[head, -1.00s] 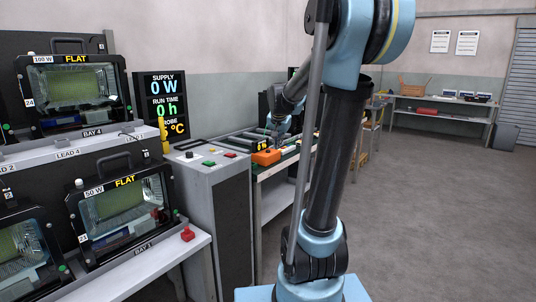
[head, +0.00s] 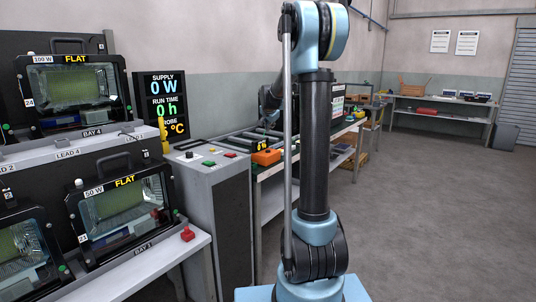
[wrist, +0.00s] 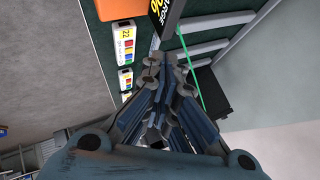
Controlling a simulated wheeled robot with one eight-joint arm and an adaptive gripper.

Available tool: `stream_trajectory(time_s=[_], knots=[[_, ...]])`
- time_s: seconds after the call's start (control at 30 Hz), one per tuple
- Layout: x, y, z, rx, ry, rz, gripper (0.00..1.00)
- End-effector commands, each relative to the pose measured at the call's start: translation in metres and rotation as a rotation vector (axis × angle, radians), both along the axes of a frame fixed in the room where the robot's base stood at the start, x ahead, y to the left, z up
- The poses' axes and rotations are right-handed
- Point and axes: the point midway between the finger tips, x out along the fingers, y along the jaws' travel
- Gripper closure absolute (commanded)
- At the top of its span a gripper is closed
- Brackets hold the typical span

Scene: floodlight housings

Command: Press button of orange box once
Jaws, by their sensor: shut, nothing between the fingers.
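The orange box (head: 266,157) sits on the bench at the middle of the head view, beside a small black display with yellow figures (head: 262,147). Its button cannot be made out. In the wrist view, part of an orange surface, likely the same box (wrist: 82,8), is cut off by the top left edge. My gripper (wrist: 152,68) is shut and empty in the wrist view, apart from the orange surface and below it in the picture. In the head view my arm hides the fingertips.
A grey cabinet (head: 213,185) with green and red buttons stands left of the bench. A display board (head: 162,105) reads 0 W and 0 h. Floodlight housings (head: 125,205) fill the left. White labelled blocks (wrist: 125,45) lie near the gripper. The floor at right is clear.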

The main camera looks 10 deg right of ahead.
Motion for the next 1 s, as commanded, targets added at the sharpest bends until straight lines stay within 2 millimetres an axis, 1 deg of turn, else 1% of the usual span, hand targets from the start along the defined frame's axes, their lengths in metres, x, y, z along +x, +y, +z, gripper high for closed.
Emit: stream_trajectory(time_s=[0.3, 0.47, 0.57, 1.0], knots=[[0.000, 0.000, 0.000, -0.001, 0.000, 0.001, 1.00], [0.000, 0.000, -0.007, -0.001, 0.000, 0.001, 1.00], [0.000, 0.000, -0.015, -0.001, 0.000, 0.001, 1.00], [0.000, 0.000, -0.067, -0.001, 0.000, 0.001, 1.00]])
